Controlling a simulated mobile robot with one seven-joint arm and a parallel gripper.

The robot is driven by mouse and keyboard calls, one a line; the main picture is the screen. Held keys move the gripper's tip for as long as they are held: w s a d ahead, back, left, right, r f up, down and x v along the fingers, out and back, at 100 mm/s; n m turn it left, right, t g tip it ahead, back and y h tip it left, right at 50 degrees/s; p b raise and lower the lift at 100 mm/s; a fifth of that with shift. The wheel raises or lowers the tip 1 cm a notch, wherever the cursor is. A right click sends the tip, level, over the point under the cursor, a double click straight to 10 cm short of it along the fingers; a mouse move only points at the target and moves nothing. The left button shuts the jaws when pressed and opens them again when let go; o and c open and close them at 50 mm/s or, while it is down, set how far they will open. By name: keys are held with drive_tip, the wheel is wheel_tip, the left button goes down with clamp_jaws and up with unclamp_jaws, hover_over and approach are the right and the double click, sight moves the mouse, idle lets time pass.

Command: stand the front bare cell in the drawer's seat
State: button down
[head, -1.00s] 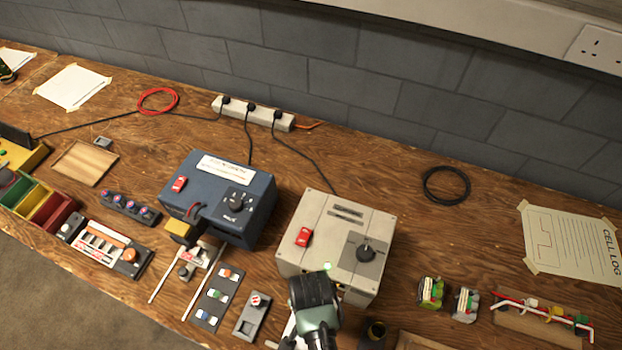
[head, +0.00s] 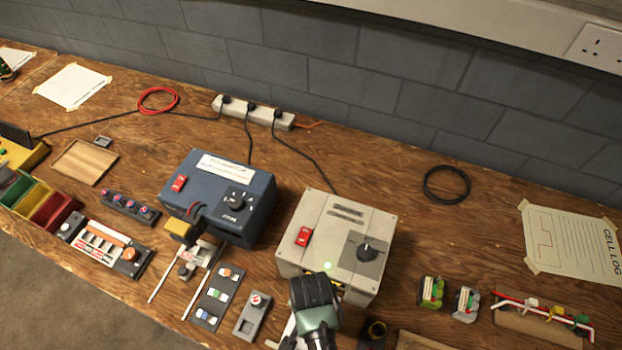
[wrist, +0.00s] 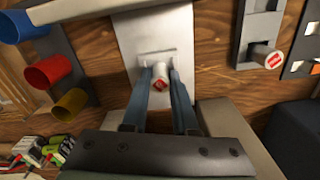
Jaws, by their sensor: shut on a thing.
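My gripper (wrist: 161,73) is shut on a pale cell with a red mark on its end (wrist: 160,84), as the wrist view shows. The cell is at the raised seat (wrist: 156,58) on the pale drawer plate (wrist: 152,28). Whether its base is fully down in the seat is hidden by the fingers and the cell itself. In the head view my gripper (head: 313,290) is in front of the cream charger (head: 335,235) and hides the cell and most of the drawer. Another pale cell with a red-marked end (wrist: 265,57) stands in a dark grey holder (wrist: 258,22).
A blue charger (head: 218,195) stands left of the cream one. In the wrist view, a rack holds blue, red (wrist: 47,71) and yellow tubes close on the left. Two small packs (head: 431,292) stand right of the cream charger. The bench behind them is mostly clear.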

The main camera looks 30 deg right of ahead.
drive_tip(key=shift+f, duration=0.2)
drive_tip(key=c, duration=0.6)
unclamp_jaws()
drive_tip(key=shift+r, duration=0.1)
wheel_tip(320, 180, up, 7)
drive_tip(key=p, duration=0.7)
drive_tip(key=shift+p, duration=0.4)
